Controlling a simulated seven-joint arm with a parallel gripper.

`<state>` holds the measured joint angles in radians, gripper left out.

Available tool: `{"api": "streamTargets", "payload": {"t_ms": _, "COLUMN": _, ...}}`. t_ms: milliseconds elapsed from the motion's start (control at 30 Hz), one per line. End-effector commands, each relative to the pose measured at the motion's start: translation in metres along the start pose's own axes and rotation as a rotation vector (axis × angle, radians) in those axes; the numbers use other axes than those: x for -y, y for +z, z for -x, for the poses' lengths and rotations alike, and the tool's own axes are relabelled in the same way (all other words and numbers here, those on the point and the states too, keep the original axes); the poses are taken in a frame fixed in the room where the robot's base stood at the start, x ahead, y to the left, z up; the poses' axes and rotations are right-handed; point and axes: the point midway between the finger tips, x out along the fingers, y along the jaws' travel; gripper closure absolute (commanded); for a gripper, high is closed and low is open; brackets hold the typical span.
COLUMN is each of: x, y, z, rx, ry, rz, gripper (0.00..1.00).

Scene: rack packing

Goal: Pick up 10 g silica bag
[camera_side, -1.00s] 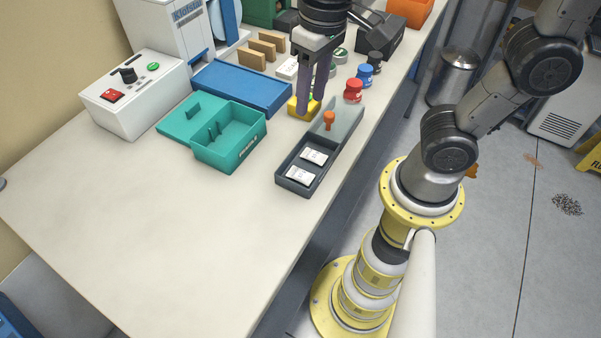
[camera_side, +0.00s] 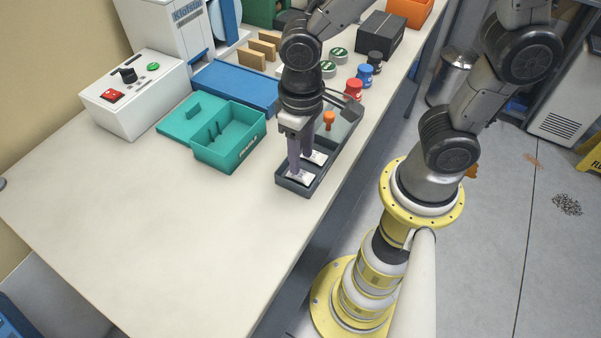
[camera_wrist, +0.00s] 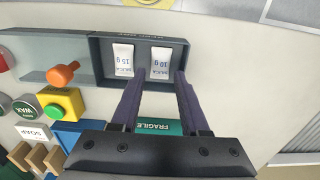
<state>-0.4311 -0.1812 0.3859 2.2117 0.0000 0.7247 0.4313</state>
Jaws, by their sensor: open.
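The 10 g silica bag (camera_wrist: 160,63) is a small white packet in the dark end of a grey tray (camera_wrist: 97,58). In the side view it is the nearer packet (camera_side: 302,178), partly behind a finger. The similar 15 g bag (camera_wrist: 123,60) lies beside it, left in the wrist view and farther back in the side view (camera_side: 319,158). My gripper (camera_wrist: 160,80) is open and empty, with its fingers apart around the 10 g bag's span in the wrist view. In the side view my gripper (camera_side: 301,165) points down, low over the tray. Fingertip contact cannot be told.
An orange knob (camera_side: 329,120) stands at the tray's clear-lidded half. An open teal box (camera_side: 232,163) lies left of the tray, with a blue box (camera_side: 235,88) behind. Red (camera_side: 354,88) and blue (camera_side: 365,74) jars stand behind the tray. The front table is clear.

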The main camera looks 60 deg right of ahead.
Motion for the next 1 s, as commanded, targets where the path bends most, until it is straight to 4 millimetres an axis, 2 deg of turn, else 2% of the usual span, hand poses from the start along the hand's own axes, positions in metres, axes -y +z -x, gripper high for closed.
{"api": "streamTargets", "payload": {"t_ms": 100, "x": 0.000, "y": 0.000, "z": -0.019, "rx": 0.007, "ry": 0.003, "rz": 0.000, "gripper": 0.55}}
{"api": "streamTargets", "payload": {"t_ms": 233, "x": 0.001, "y": 0.000, "z": -0.035, "rx": 0.005, "ry": 0.002, "rz": 0.000, "gripper": 0.55}}
{"api": "streamTargets", "payload": {"t_ms": 567, "x": 0.001, "y": -0.001, "z": -0.041, "rx": 0.000, "ry": 0.000, "rz": 0.000, "gripper": 0.55}}
{"api": "streamTargets", "payload": {"t_ms": 800, "x": 0.001, "y": -0.001, "z": -0.041, "rx": 0.000, "ry": 0.000, "rz": 0.000, "gripper": 0.98}}
{"api": "streamTargets", "payload": {"t_ms": 1000, "x": 0.001, "y": -0.001, "z": -0.041, "rx": 0.000, "ry": 0.000, "rz": 0.000, "gripper": 1.00}}
